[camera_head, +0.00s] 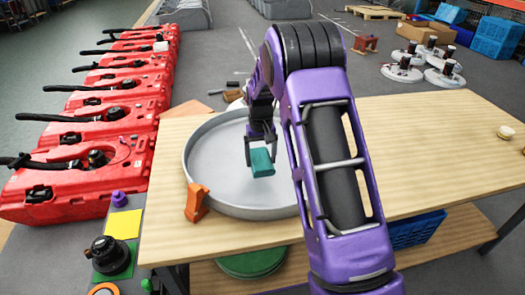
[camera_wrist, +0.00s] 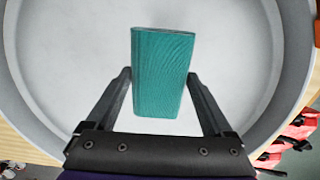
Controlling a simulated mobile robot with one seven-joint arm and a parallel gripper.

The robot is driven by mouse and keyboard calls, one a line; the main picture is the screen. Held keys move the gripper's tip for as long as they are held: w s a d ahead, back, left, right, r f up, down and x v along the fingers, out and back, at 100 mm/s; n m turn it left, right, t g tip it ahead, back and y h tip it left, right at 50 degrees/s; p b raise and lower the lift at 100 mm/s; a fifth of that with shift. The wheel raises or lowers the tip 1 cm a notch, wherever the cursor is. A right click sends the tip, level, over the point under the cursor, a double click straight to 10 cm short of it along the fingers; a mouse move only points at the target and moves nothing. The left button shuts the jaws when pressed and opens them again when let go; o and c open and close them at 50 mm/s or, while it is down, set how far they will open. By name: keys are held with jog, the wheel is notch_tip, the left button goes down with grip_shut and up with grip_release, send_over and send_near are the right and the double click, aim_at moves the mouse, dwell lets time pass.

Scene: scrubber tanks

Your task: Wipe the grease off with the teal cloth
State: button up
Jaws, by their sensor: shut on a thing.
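The teal cloth (camera_head: 262,163) is a folded block in my gripper (camera_head: 261,154), over the large round grey pan (camera_head: 222,165) on the wooden table. In the wrist view the cloth (camera_wrist: 162,75) sits between the two dark fingers of my gripper (camera_wrist: 160,82), which is shut on it. The pale floor of the pan (camera_wrist: 75,60) lies beneath it. I cannot tell whether the cloth touches the floor. I see no clear grease mark on the pan floor in either view; my arm and the cloth hide part of it.
An orange bracket-like piece (camera_head: 196,203) stands against the pan's front left rim. Several red tanks (camera_head: 75,160) line the left. A yellow square (camera_head: 122,224) and a black round part (camera_head: 108,254) lie at front left. The wooden table (camera_head: 430,140) is mostly clear to the right.

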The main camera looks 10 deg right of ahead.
jog(key=shift+r+p, duration=0.55)
jog(key=shift+r, duration=0.7)
